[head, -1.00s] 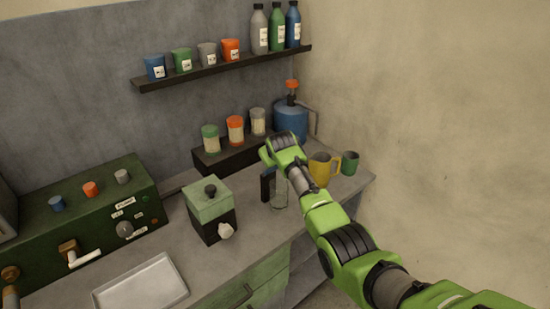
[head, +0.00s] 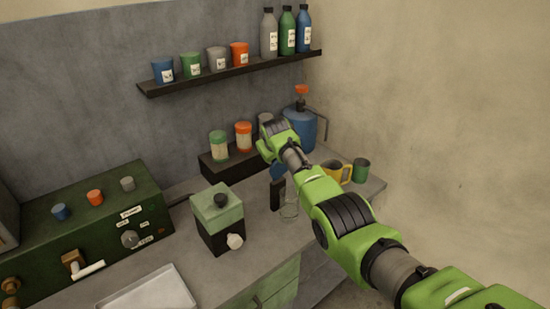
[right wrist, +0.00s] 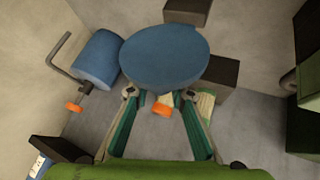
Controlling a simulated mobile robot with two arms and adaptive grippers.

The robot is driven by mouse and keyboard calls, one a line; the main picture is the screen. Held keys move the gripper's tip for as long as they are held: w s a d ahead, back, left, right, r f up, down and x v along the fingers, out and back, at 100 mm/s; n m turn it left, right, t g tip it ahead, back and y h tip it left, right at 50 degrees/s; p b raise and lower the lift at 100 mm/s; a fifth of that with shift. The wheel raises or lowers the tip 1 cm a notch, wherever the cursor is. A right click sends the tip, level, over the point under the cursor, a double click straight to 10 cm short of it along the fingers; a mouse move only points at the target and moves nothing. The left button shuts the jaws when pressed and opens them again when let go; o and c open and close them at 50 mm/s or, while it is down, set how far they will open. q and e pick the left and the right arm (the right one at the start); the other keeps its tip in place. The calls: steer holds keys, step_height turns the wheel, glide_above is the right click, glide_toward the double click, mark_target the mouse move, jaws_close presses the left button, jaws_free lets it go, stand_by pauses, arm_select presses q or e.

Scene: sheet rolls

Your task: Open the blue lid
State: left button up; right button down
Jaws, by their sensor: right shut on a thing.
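The blue lid (right wrist: 165,55) is a large round disc in the right wrist view. It lies across the fingertips of my right gripper (right wrist: 160,95), which is shut on it. In the head view a small blue part of it (head: 278,172) shows below my right gripper's wrist, above a clear glass vessel (head: 289,208) and a dark upright piece (head: 278,196) beside it. My arm hides most of the lid and fingers there. I cannot tell from these views whether the lid touches anything below. My left gripper is not in view.
A blue canister (head: 300,130) with an orange top stands behind. Yellow (head: 333,173) and green (head: 361,170) mugs stand right of the glass. A green-topped box (head: 219,218) stands left. Jars sit on a dark step (head: 233,165).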

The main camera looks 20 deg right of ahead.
steer(key=shift+w+a, duration=0.3)
steer(key=shift+w, duration=0.05)
steer(key=shift+f, duration=0.1)
steer(key=c, duration=1.9)
jaws_free()
steer(key=shift+o, duration=0.4)
steer(key=shift+w+a+f, duration=0.1)
steer(key=shift+w+f, duration=0.05)
steer(key=v, duration=1.2)
steer(key=shift+f, duration=0.1)
